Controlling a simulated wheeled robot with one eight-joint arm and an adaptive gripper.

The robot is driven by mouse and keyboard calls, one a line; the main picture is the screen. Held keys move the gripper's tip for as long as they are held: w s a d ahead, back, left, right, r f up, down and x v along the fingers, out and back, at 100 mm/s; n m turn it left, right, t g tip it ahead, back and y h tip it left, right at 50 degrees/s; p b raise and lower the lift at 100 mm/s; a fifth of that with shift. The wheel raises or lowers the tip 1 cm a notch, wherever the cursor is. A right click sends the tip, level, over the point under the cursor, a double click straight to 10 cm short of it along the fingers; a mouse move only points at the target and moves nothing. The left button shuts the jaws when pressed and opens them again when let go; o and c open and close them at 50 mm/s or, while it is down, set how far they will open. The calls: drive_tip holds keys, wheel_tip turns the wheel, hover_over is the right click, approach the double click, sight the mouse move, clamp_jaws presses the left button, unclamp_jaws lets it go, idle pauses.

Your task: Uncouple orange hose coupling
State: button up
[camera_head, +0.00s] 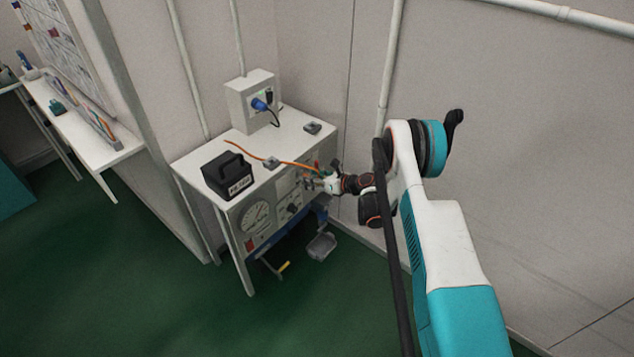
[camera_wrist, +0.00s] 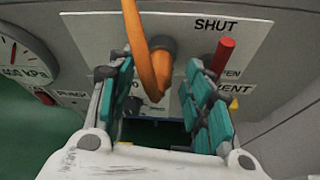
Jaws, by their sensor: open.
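The orange hose (camera_wrist: 136,30) comes down from the top of the wrist view. Its orange coupling (camera_wrist: 158,72) lies between the two teal fingers of my gripper (camera_wrist: 160,78), in front of the panel. The fingers are apart, with gaps on both sides of the coupling. A grey-brown round fitting (camera_wrist: 166,44) shows just behind; the exact joint is hidden. A red lever (camera_wrist: 222,55) stands by SHUT and OPEN labels, right of the fingers. In the head view, the orange hose (camera_head: 255,156) crosses the bench top, and my gripper (camera_head: 317,183) is at the panel's right part.
A black box (camera_head: 228,175) and small grey blocks sit on the white bench (camera_head: 196,160). A pressure gauge (camera_head: 256,217) is on the front panel. A wall socket box (camera_head: 251,100) with a blue plug is behind. The green floor in front is clear.

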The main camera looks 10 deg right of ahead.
drive_tip(key=shift+c, duration=0.6)
clamp_jaws()
drive_tip(key=shift+s+d, duration=0.45)
drive_tip(key=shift+s, duration=0.2)
drive_tip(key=shift+s+d, duration=0.45)
drive_tip(key=shift+s, duration=0.15)
drive_tip(key=shift+s+d, duration=0.55)
drive_tip(key=shift+s, duration=0.2)
drive_tip(key=shift+s+d, duration=0.55)
drive_tip(key=shift+s, duration=0.2)
